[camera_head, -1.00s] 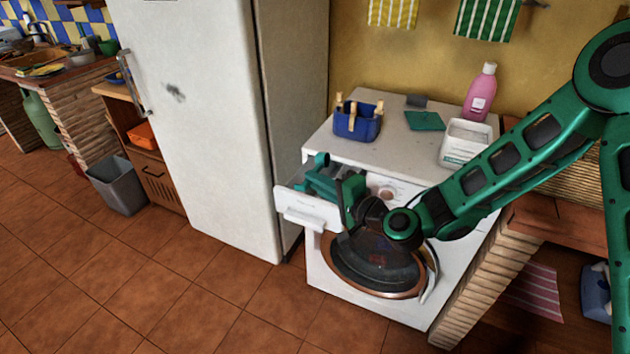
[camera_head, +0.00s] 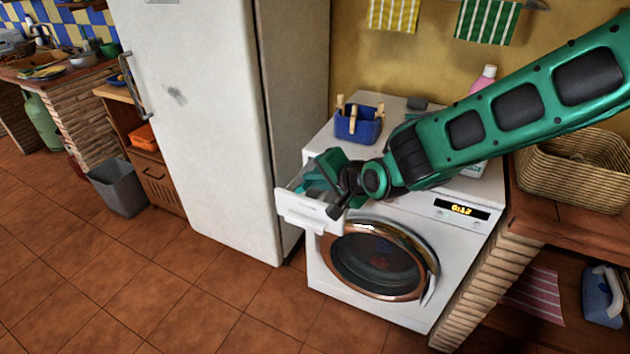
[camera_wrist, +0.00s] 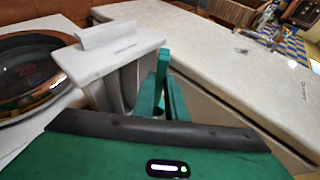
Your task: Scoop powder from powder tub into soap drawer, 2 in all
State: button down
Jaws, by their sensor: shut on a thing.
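The soap drawer (camera_head: 312,212) is pulled out at the washer's upper left; its white front also shows in the wrist view (camera_wrist: 112,55). My gripper (camera_head: 325,172) is over the drawer, tilted, with its green fingers at the drawer's side in the wrist view (camera_wrist: 162,88). It is shut on what seems to be the scoop, which my fingers mostly hide. I cannot see powder in the drawer. The white powder tub (camera_head: 474,170) stands on the washer's right side, mostly hidden behind my arm.
The washer (camera_head: 465,235) has a round door (camera_head: 380,262) below the drawer. A blue caddy (camera_head: 357,125) and a pink bottle (camera_head: 485,77) stand on top. The fridge (camera_head: 215,130) is close on the left. A wicker basket (camera_head: 575,175) sits on the right counter.

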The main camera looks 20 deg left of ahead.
jog(key=h, duration=0.1)
jog(key=a+n+h, duration=0.1)
jog(key=h, duration=0.1)
jog(key=r+g+h, duration=0.1)
jog(key=h, duration=0.1)
jog(key=shift+a, duration=0.3)
jog(key=h, duration=0.2)
jog(key=a+n+h, duration=0.1)
jog(key=h, duration=0.1)
jog(key=shift+r+h, duration=0.2)
jog(key=shift+h, duration=0.2)
jog(key=shift+w+d+r, duration=0.1)
jog(key=shift+d+r, duration=0.05)
jog(key=shift+r, duration=1.7)
